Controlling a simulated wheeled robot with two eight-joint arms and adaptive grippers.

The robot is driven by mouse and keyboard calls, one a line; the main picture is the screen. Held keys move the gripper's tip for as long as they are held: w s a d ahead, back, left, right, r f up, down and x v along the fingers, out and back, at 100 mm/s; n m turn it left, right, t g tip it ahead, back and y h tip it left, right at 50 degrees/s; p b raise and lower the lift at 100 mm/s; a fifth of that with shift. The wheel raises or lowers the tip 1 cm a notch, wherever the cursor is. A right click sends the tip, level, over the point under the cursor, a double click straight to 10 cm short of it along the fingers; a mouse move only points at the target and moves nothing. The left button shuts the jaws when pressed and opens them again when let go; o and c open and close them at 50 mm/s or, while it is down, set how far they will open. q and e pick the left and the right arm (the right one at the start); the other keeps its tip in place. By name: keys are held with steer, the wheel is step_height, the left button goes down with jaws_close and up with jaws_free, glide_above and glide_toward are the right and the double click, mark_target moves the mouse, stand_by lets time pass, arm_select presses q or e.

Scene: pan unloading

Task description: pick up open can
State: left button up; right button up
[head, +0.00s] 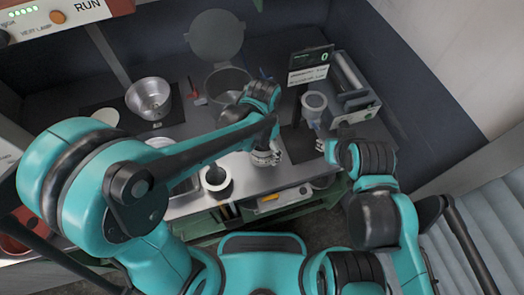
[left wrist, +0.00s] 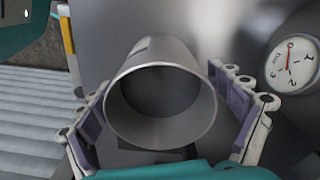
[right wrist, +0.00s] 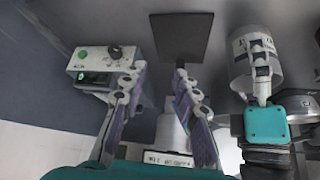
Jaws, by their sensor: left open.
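The open can (left wrist: 162,122) is a plain metal cylinder, its open mouth facing the camera in the left wrist view. My left gripper (left wrist: 168,118) is open, with one finger on each side of the can; I cannot tell if the pads touch it. The can also shows at the right of the right wrist view (right wrist: 252,68), with dark print on its side and a left finger in front. In the head view my left gripper (head: 265,156) is low over the counter and largely hides the can. My right gripper (right wrist: 160,92) is open, with nothing clearly between its fingers.
A dial gauge (left wrist: 293,62) is close to the can. The head view shows a metal pan (head: 149,97) at left, a pale cylindrical vessel (head: 314,104) near my right gripper, a dark container (head: 216,180) at the front, and a device with a sign (head: 308,72) behind.

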arm_select(q)
steer(key=shift+f, duration=0.9)
steer(key=c, duration=1.7)
steer(key=shift+r, duration=0.1)
